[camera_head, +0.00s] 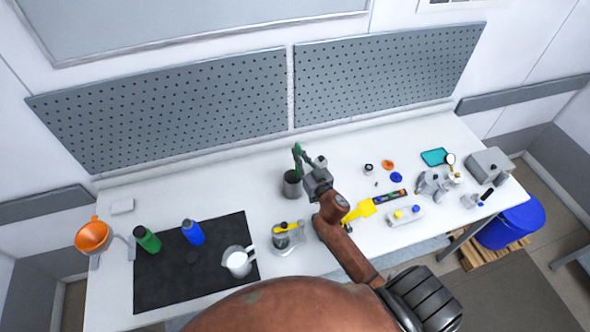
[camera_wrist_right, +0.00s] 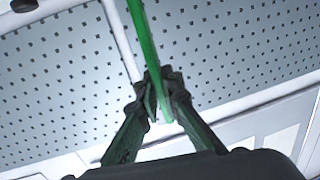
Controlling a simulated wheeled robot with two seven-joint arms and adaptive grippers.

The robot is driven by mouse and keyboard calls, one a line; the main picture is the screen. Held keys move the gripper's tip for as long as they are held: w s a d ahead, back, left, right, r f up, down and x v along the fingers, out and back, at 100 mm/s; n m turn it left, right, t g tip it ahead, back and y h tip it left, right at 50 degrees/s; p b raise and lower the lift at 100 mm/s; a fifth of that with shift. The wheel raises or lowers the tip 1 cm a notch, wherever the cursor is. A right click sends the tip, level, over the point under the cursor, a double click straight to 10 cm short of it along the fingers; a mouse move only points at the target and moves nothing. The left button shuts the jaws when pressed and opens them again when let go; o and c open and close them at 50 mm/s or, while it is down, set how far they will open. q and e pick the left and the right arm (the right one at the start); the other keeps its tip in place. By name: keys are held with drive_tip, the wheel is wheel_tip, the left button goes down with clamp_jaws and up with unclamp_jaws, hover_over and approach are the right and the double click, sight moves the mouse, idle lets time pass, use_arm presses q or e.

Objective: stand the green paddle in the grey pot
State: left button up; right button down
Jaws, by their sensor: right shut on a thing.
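My right gripper (camera_head: 303,168) is shut on the green paddle (camera_head: 297,152), beside and slightly above the rim of the grey pot. The paddle also shows in the right wrist view (camera_wrist_right: 144,40), running up and away from between the two dark fingers (camera_wrist_right: 160,98). The dark grey pot (camera_head: 291,186) stands upright on the white bench. In the head view the paddle's upper part rises behind the pot's rim; its lower end is hidden, and I cannot tell whether it is inside the pot. My left gripper is not in view.
A black mat (camera_head: 165,285) at left carries a green bottle (camera_head: 147,240), a blue bottle (camera_head: 193,233) and a white jug (camera_head: 238,262). A clear vessel with a yellow part (camera_head: 285,238) stands in front of the pot. A yellow tool (camera_head: 360,210) and several small items lie to the right.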

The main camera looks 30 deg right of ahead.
wheel_tip(320, 180, down, 8)
drive_tip(key=shift+a+r+b, duration=0.15)
drive_tip(key=shift+r+b, duration=0.1)
drive_tip(key=shift+b, duration=0.45)
drive_tip(key=shift+s, duration=0.1)
drive_tip(key=c, duration=2.6)
unclamp_jaws()
drive_tip(key=shift+f, duration=0.15)
drive_tip(key=o, duration=0.5)
drive_tip(key=shift+r, duration=0.25)
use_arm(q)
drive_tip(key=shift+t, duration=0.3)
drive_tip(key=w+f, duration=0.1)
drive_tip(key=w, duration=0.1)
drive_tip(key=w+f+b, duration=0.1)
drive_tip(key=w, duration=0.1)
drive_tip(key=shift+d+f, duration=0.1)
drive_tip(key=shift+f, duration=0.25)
use_arm(e)
drive_tip(key=s, duration=1.2)
drive_tip(key=shift+a, duration=0.4)
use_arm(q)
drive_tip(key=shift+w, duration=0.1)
